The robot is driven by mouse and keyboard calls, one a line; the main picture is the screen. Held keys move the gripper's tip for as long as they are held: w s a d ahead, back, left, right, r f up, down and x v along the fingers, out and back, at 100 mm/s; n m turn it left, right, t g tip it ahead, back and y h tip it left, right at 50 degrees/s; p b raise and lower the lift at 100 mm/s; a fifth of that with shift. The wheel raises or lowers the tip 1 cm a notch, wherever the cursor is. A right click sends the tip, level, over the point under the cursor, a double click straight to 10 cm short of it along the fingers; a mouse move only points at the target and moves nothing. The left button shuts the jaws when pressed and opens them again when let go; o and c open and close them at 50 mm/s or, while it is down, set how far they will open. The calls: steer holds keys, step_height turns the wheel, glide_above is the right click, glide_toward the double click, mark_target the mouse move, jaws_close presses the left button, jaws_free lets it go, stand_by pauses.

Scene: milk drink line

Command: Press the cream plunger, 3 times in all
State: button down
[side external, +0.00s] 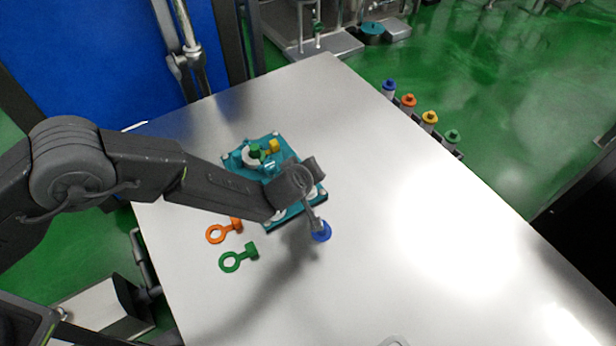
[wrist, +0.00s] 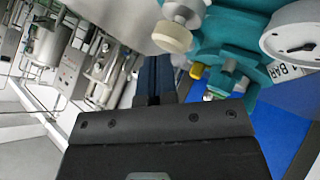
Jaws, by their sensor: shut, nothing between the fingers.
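The cream plunger (wrist: 172,37) shows in the wrist view as a round cream knob on a pale stem, attached to the teal unit (wrist: 238,25). My gripper (wrist: 155,60) is shut and empty, its dark fingers together just below and left of the knob in the picture. I cannot tell whether they touch it. In the side view the teal unit (side external: 234,178) stands on the table, partly covered by my wrist. The plunger cannot be made out there, and my fingertips are not clear.
A white dial gauge (wrist: 296,42) is on the unit. An orange ring tag (side external: 211,239) and a green ring tag (side external: 226,267) lie left of it; a blue round piece (side external: 321,233) is near my wrist. Colour-capped posts (side external: 429,118) line the right edge. The table's right half is clear.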

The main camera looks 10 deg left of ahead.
steer(key=shift+f, duration=0.35)
stand_by(0.3)
steer(key=shift+r, duration=1.55)
steer(key=shift+r, duration=2.5)
steer(key=r+m+g+h, duration=0.1)
steer(key=m+h, duration=0.1)
steer(key=m, duration=0.2)
steer(key=r+m+g+h, duration=0.1)
steer(key=m+g+h, duration=0.1)
steer(key=m+h, duration=0.1)
steer(key=r+m+g+h, duration=0.1)
steer(key=m+g+h, duration=0.1)
steer(key=m, duration=0.3)
steer(key=shift+w+r+h, duration=0.3)
steer(key=shift+r+h, duration=0.1)
